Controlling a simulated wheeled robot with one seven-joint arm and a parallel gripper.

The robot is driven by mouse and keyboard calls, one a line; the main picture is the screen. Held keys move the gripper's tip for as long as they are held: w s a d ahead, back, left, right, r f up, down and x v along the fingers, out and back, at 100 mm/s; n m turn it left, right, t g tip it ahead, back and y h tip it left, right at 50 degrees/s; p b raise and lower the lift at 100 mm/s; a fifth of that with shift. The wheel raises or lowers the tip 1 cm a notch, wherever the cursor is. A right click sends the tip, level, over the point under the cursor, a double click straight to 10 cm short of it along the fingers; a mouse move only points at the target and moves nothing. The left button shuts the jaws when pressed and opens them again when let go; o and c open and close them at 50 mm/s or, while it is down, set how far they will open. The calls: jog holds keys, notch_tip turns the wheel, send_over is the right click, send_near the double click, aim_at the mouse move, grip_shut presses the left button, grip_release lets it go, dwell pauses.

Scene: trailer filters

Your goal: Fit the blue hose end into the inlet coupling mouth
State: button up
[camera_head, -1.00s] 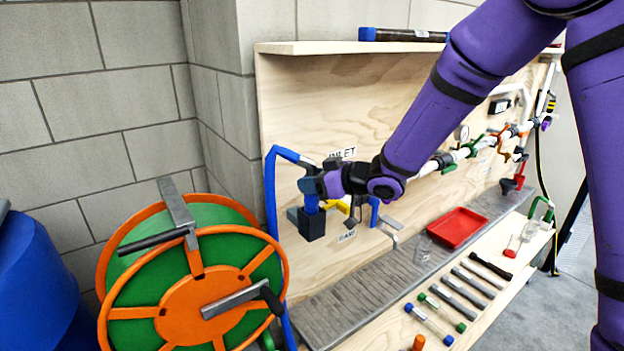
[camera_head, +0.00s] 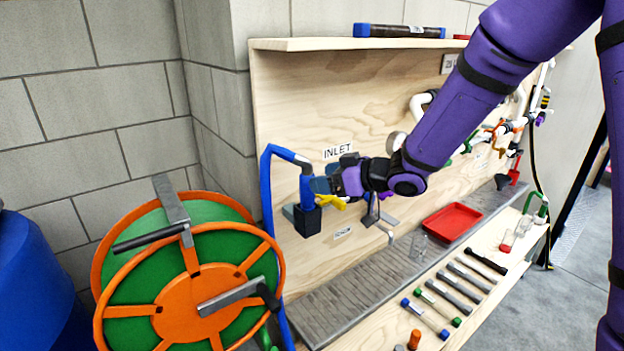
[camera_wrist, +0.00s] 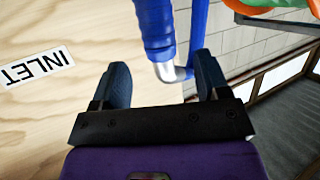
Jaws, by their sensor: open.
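The blue hose (camera_head: 267,200) rises beside the panel's left edge, bends over at a metal elbow (camera_head: 301,160), and ends in an upright blue piece (camera_head: 307,190). Its lower end meets a dark square block (camera_head: 307,221) below the INLET label, apparently the inlet coupling; how deep it sits is hidden. My gripper (camera_head: 320,186) is open just right of this upright piece. In the wrist view my gripper's fingers (camera_wrist: 161,68) stand apart on either side of the metal elbow (camera_wrist: 168,72) and blue piece (camera_wrist: 157,25), with visible gaps.
A yellow lever (camera_head: 331,202) is just below my gripper. The orange and green reel (camera_head: 190,290) stands at lower left. A red tray (camera_head: 452,219) and several tools lie on the bench to the right. A shelf (camera_head: 330,44) runs above. The INLET label (camera_wrist: 36,66) is on the panel.

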jog(key=v, duration=0.5)
jog(key=shift+s+d+r, duration=0.1)
jog(key=shift+s+d, duration=0.05)
jog(key=shift+d, duration=0.15)
jog(key=s+d+r+m+t+h, duration=0.2)
jog(key=s+d+r+m+h, duration=0.15)
jog(key=d+r+h, duration=0.35)
jog(key=s+d+r+m+t+h, duration=0.2)
jog(key=d+r+m+h, duration=0.2)
jog(key=d, duration=0.5)
jog(key=s+d+m+g, duration=0.2)
jog(key=s+g, duration=0.1)
jog(key=s, duration=0.9)
jog(key=s+d+m+g+h, duration=0.1)
jog(key=s+d+m+g, duration=0.1)
jog(key=s, duration=0.9)
jog(key=shift+s+r+g+h, duration=0.15)
jog(key=shift+s+g+h, duration=0.2)
jog(key=shift+g, duration=0.25)
